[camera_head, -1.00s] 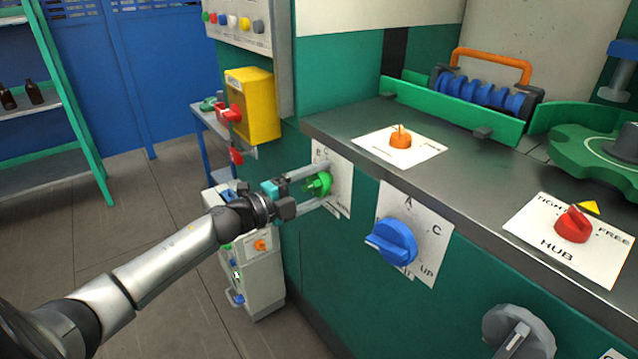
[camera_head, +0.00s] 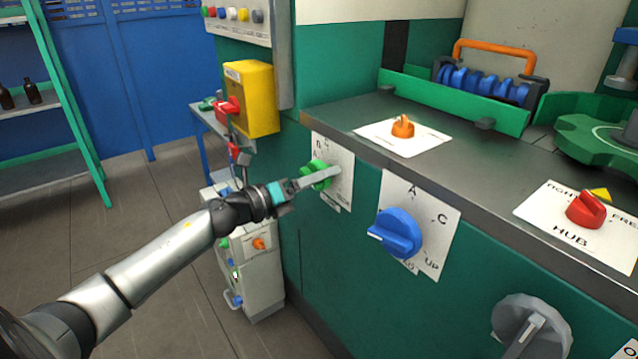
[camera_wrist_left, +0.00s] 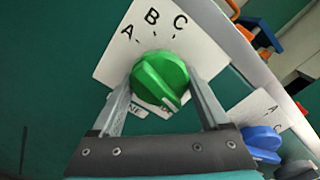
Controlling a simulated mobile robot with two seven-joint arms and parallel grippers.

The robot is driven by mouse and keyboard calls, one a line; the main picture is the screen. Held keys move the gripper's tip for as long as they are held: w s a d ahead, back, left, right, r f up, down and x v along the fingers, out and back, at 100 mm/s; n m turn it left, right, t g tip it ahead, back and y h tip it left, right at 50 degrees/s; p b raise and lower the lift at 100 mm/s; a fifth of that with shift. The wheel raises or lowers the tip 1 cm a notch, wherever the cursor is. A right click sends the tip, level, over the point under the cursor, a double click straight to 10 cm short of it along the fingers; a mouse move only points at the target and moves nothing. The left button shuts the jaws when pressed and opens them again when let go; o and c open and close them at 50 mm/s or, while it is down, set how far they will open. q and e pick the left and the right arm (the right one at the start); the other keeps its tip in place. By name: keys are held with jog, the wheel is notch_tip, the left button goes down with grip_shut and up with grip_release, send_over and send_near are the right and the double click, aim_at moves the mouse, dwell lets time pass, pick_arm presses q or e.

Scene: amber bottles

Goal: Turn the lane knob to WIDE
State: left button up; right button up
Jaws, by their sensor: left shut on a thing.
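My left gripper (camera_head: 306,181) is shut on a green knob (camera_head: 316,175) on the front of the green machine. In the left wrist view its two fingers lie on either side of the green knob (camera_wrist_left: 160,80). That knob's pale pointer mark faces down and right, away from the letters A, B and C on its white plate (camera_wrist_left: 118,72). Smaller lettering low on the plate is partly hidden by a finger; only an ending like "NE" shows. I cannot read WIDE anywhere. An orange knob (camera_head: 402,127) sits on a white plate on the counter; its lettering is too small to read.
A blue knob (camera_head: 398,234) sits on a plate marked A, C and UP, right of my gripper. A red knob (camera_head: 586,209) on the HUB plate and a grey knob (camera_head: 530,328) are farther right. A yellow box (camera_head: 252,98) with a red handle is behind my gripper.

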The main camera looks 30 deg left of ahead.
pick_arm(q)
jog(key=m+b, duration=0.2)
jog(key=m, duration=0.2)
jog(key=shift+f, duration=0.2)
jog(key=shift+a+m+b, duration=0.1)
jog(key=shift+m+b, duration=0.2)
jog(key=shift+m, duration=0.4)
pick_arm(e)
notch_tip(320, 180, up, 6)
jog(key=w+a, duration=0.1)
jog(key=w, duration=0.2)
jog(key=shift+a+f, duration=0.25)
jog(key=shift+a, duration=0.15)
pick_arm(q)
jog(key=shift+r, duration=0.1)
jog(key=o, duration=1.2)
jog(key=shift+o, duration=0.2)
jog(key=shift+s+a, duration=0.2)
jog(key=shift+s, duration=0.2)
jog(key=p+v, duration=0.2)
jog(key=v, duration=1.2)
pick_arm(e)
jog(key=f, duration=0.1)
jog(key=s+f, duration=0.1)
jog(key=s+d+f, duration=0.1)
jog(key=f, duration=0.1)
jog(key=shift+s, duration=0.1)
pick_arm(q)
jog(key=shift+s+a, duration=0.1)
